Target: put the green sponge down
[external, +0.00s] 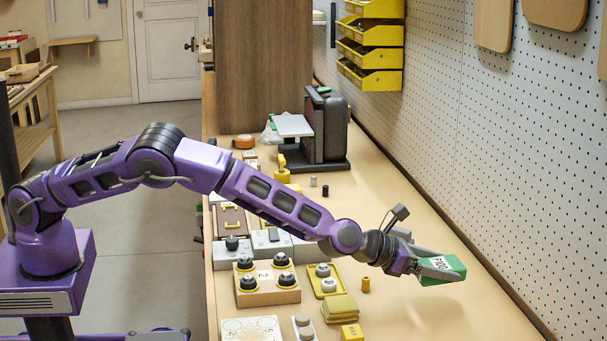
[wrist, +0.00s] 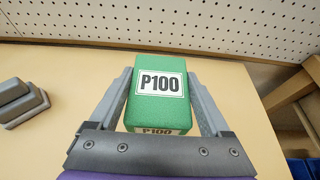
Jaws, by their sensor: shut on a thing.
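The green sponge (wrist: 158,115) is a block with a white "P100" label on its top and another on its near end. My gripper (wrist: 163,92) is shut on it, with one grey finger along each side. In the external view the green sponge (external: 443,270) shows at the end of my arm, and my gripper (external: 436,268) holds it over the right part of the bench. I cannot tell whether the sponge touches the bench top.
The bench top (external: 440,310) is bare around the sponge. A pegboard wall (external: 520,170) runs along the right. A small brass cylinder (external: 366,285), a folded yellow cloth (external: 340,307) and a yellow block (external: 352,332) lie left of my gripper. A grey stepped block (wrist: 22,103) is left in the wrist view.

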